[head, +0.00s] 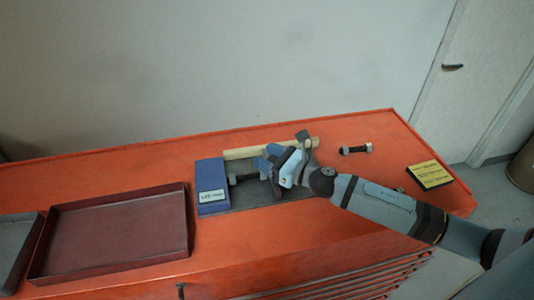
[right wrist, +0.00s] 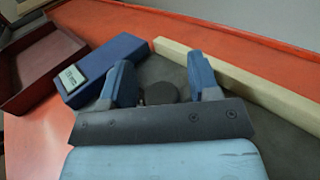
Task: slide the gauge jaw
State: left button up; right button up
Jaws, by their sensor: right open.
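A blue block (head: 209,174) with a pale label stands at the left end of a dark grey plate (head: 238,207). The block also shows in the right wrist view (right wrist: 118,52). My right gripper (head: 266,167) is over the plate, right of the block. In the right wrist view its two blue fingers (right wrist: 163,75) are apart, with a dark round piece (right wrist: 161,93) between them. I cannot tell whether they touch it, or which piece is the gauge jaw. My left gripper is not in view.
A cream bar (head: 238,154) runs along the plate's back edge. A dark red tray (head: 110,240) lies left on the orange bench (head: 240,250). A small black and silver cylinder (head: 355,149) and a black and yellow box (head: 429,175) lie to the right. A wall stands behind.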

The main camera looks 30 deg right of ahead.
jog(key=shift+w, duration=0.15)
jog(key=shift+c, duration=0.2)
grip_shut()
jog(key=shift+d+f+b, duration=0.15)
jog(key=shift+d+b, duration=0.15)
jog(key=d+b, duration=0.1)
jog(key=d, duration=0.1)
jog(key=s+d+b, duration=0.1)
jog(key=d, duration=0.1)
jog(key=d+b, duration=0.1)
jog(key=d, duration=0.1)
jog(key=shift+s+d, duration=0.15)
jog(key=shift+s, duration=0.25)
jog(key=shift+s+d, duration=0.1)
jog(key=shift+d, duration=0.2)
jog(key=shift+r, duration=0.2)
